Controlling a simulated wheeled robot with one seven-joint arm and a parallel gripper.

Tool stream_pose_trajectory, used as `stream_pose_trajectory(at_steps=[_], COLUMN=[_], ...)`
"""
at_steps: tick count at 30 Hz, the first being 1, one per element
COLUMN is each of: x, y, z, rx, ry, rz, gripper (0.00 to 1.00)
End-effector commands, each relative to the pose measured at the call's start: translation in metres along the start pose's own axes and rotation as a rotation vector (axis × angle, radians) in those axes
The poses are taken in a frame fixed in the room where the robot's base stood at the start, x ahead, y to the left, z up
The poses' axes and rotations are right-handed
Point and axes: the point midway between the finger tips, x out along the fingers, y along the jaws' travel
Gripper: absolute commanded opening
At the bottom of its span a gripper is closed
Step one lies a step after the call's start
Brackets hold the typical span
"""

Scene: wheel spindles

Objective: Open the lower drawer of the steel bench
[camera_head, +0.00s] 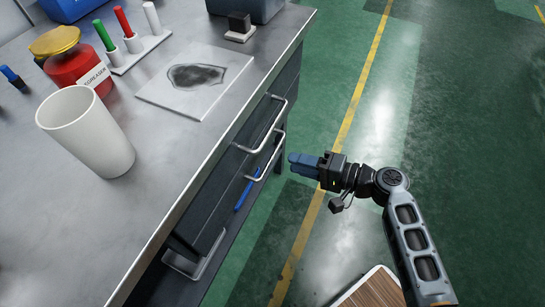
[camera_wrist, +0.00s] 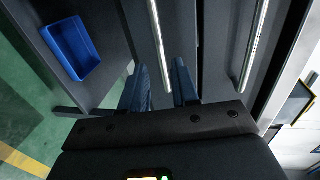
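The steel bench (camera_head: 150,215) stands on the left with two drawers on its side, both looking shut. The lower drawer's handle (camera_head: 273,160) is a pale bar under the upper handle (camera_head: 272,128). My gripper (camera_head: 292,161) is level with the lower handle, its blue fingers pointing at it with a small gap in the head view. In the wrist view, my gripper (camera_wrist: 160,70) is open, and the lower handle (camera_wrist: 158,40) runs between its two fingers. Whether the bar is within the fingertips or just beyond them, I cannot tell. The upper handle (camera_wrist: 255,45) lies to the right.
A blue tray (camera_wrist: 72,48) sits on the shelf below the drawers. On the bench top are a white cup (camera_head: 86,130), a red degreaser can (camera_head: 75,72), colored pegs and a light plate (camera_head: 165,97).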

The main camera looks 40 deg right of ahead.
Motion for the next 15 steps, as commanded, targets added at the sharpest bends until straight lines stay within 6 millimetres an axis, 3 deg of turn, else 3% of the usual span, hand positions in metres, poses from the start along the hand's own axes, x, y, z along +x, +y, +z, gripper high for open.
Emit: stream_pose_trajectory(at_steps=[15], x=[0.066], y=[-0.001], z=[0.0], rx=[0.002], ry=[-0.004], rz=[-0.005], gripper=[0.3])
